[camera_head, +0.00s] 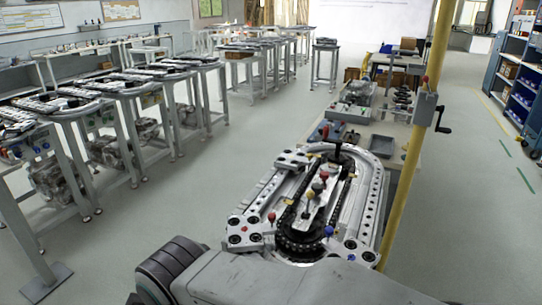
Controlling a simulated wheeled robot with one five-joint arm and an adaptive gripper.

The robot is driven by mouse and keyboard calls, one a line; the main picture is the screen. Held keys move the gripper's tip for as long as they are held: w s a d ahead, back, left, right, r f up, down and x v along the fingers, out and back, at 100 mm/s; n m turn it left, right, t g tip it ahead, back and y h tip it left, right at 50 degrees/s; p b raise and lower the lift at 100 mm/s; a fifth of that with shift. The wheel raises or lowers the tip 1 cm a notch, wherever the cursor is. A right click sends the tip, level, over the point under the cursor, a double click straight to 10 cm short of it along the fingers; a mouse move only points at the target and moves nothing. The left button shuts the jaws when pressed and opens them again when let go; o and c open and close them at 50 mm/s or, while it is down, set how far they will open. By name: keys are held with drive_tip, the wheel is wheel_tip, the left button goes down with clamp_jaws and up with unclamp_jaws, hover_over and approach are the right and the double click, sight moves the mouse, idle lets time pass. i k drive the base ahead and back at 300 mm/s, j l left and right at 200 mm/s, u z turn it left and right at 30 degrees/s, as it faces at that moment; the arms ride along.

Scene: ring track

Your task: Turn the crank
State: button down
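A black crank (442,122) sticks out to the right of a small grey box (425,107) on a yellow post. Its handle end points right, and nothing touches it. A ring track (362,205) with a dark chain around its loop lies on the bench in front of me. A black-topped upright knob or handle (338,142) stands at its far end; I cannot tell if it turns. My grey arm link fills the bottom edge, with a dark ribbed part at its left. My gripper's fingers are not visible.
The yellow post (414,150) rises along the bench's right side. Small red, blue and yellow knobs stand on the track. Grey trays and machine parts lie behind it. Rows of workstations (110,85) fill the left. A blue shelf (520,75) stands right. The floor right of the post is clear.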

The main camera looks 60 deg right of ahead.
sight(337, 158)
drive_tip(key=z, duration=1.5)
drive_tip(key=i+j+u, duration=0.1)
drive_tip(key=j+u, duration=0.25)
drive_tip(key=i+j+u, duration=0.15)
drive_tip(key=j+u, duration=0.2)
drive_tip(key=i+j+u, duration=0.15)
drive_tip(key=j+u, duration=0.2)
drive_tip(key=i+j+u, duration=0.2)
drive_tip(key=u, duration=0.15)
drive_tip(key=i+j+z, duration=0.15)
drive_tip(key=i, duration=0.35)
drive_tip(key=i+j+z, duration=0.1)
drive_tip(key=i+j, duration=0.15)
drive_tip(key=i, duration=0.3)
drive_tip(key=i+l+z, duration=0.2)
drive_tip(key=i+z, duration=0.25)
drive_tip(key=i+l+z, duration=0.15)
drive_tip(key=z, duration=0.3)
drive_tip(key=i+j+z, duration=0.1)
drive_tip(key=i+z, duration=0.35)
drive_tip(key=i+j+z, duration=0.2)
drive_tip(key=i+z, duration=0.2)
drive_tip(key=i+l+z, duration=0.2)
drive_tip(key=i+z, duration=0.25)
drive_tip(key=i, duration=0.35)
drive_tip(key=i+z, duration=0.5)
drive_tip(key=i, duration=0.25)
